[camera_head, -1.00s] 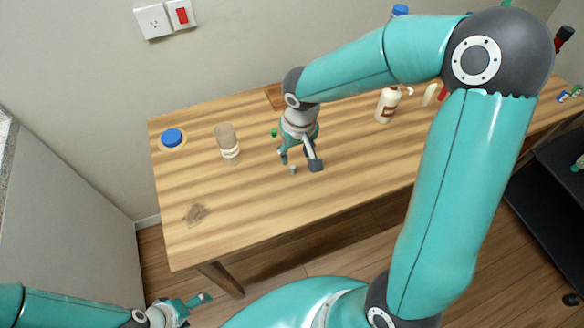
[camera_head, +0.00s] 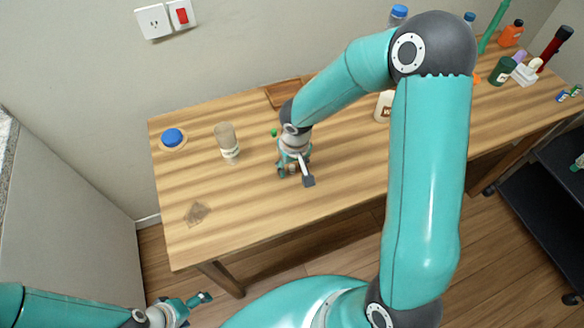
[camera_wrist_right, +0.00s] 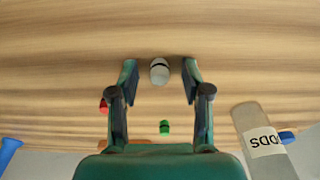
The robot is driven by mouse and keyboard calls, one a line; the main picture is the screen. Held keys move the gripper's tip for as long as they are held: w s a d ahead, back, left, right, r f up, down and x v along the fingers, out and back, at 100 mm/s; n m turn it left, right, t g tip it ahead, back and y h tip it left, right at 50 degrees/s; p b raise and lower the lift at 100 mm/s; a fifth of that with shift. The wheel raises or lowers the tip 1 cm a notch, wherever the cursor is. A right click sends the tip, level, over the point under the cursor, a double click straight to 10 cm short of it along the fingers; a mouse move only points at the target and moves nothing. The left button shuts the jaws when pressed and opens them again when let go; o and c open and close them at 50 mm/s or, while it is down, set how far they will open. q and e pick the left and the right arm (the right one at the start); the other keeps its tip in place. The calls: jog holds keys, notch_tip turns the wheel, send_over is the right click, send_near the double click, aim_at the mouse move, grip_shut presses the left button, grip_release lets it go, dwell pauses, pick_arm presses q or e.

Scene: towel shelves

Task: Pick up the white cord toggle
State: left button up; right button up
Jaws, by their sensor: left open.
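The white cord toggle (camera_wrist_right: 159,71), pale with a dark band, lies on the wooden table in the right wrist view. It sits between the fingertips of my right gripper (camera_wrist_right: 159,80), with a gap on each side. My right gripper is open and points down over the table; in the head view (camera_head: 294,174) it is low over the middle of the tabletop. The toggle cannot be made out there, apparently hidden by the gripper. My left gripper (camera_head: 196,302) is open and empty, in front of the table at the lower left.
A green toggle (camera_wrist_right: 165,127) and a red piece (camera_wrist_right: 104,106) lie nearby on the table (camera_head: 250,208). A clear cup with a white band (camera_head: 228,143) stands to the left, with a blue-topped item (camera_head: 172,137) beyond. A white bottle (camera_head: 384,105) stands right of my right forearm.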

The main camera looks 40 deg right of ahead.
jog(key=c, duration=0.7)
